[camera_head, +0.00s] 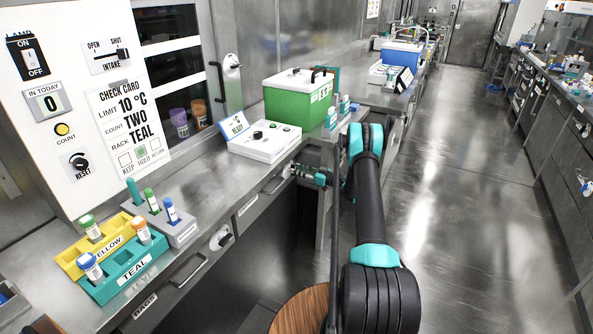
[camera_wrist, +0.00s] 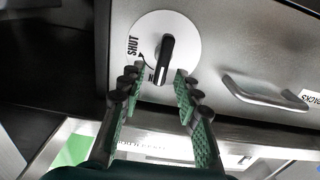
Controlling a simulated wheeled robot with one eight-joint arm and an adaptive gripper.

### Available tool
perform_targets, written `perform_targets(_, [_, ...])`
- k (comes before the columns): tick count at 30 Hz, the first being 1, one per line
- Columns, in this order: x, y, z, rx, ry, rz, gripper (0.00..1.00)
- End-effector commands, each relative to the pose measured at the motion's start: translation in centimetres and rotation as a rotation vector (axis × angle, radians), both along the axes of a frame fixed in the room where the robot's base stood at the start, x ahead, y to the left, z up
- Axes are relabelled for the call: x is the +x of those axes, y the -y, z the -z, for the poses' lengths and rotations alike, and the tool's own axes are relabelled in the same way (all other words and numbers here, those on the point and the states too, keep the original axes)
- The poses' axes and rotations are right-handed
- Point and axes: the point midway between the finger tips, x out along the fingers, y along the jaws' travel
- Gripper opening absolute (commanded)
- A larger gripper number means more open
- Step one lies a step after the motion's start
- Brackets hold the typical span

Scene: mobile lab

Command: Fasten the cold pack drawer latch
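The drawer latch (camera_wrist: 167,55) is a black bar handle on a round white plate (camera_wrist: 187,30), fixed to a grey metal drawer front (camera_wrist: 235,45). In the wrist view the bar stands near upright. The word SHUT is on the plate's left; a second word by the bar's lower end is partly hidden. My gripper (camera_wrist: 156,75) is open, its green-padded fingers to either side of the bar's lower end, with gaps showing. In the head view my gripper (camera_head: 308,172) is at the bench front, just right of the white latch plate (camera_head: 287,170).
A bar drawer handle (camera_wrist: 265,95) and a partly cut-off label (camera_wrist: 302,98) are right of the latch. A white control box (camera_head: 265,140) and a green cold box (camera_head: 297,105) stand on the bench above. Another latch (camera_head: 221,238) is nearer. The aisle floor (camera_head: 460,200) is clear.

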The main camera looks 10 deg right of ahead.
Motion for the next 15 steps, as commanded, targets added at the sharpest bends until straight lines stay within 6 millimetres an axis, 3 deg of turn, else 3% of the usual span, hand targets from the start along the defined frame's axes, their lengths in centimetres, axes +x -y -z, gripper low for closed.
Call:
perform_targets(13, [0.71, -1.05, -0.01, 0.000, 0.000, -0.001, 0.33])
perform_targets(15, [0.71, -1.05, -0.01, 0.000, 0.000, -0.001, 0.27])
